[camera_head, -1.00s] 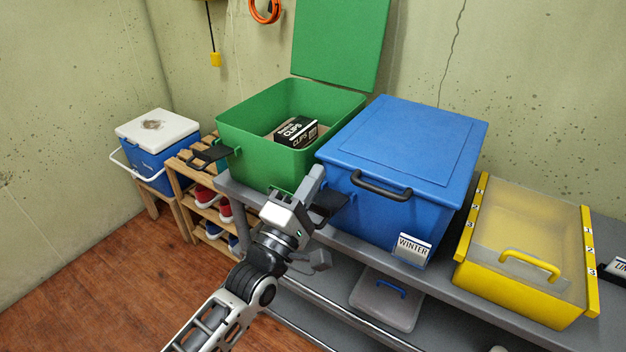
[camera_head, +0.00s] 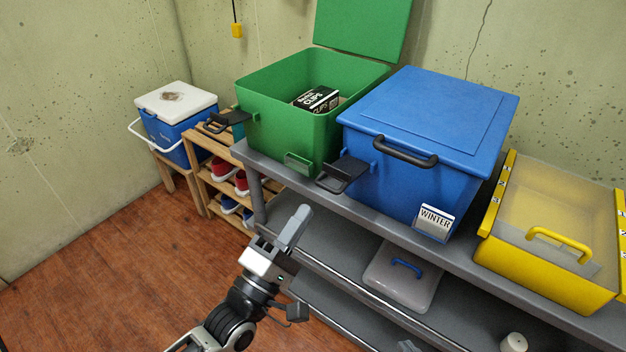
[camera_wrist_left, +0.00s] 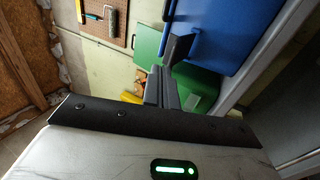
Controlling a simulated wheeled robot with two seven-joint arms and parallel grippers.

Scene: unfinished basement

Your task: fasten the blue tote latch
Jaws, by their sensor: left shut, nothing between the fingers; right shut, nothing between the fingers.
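The blue tote (camera_head: 455,105) stands on the grey shelf with its lid down. Its black latch (camera_head: 345,173) sticks out from the tote's left side, swung away from the wall rather than flat against it. My left gripper (camera_head: 294,228) is shut and empty, below and to the left of the latch and apart from it, in front of the shelf edge. In the left wrist view, my closed fingers (camera_wrist_left: 162,88) point toward the blue tote (camera_wrist_left: 228,30), and a dark piece that looks like the latch (camera_wrist_left: 180,47) shows just beyond their tips. My right gripper is in neither view.
An open green tote (camera_head: 290,125) with a black clips box (camera_head: 317,98) stands left of the blue one. A yellow bin (camera_head: 540,270) is at right. The shelf edge (camera_head: 400,232) runs below the totes. A cooler (camera_head: 177,120) stands far left over wooden floor.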

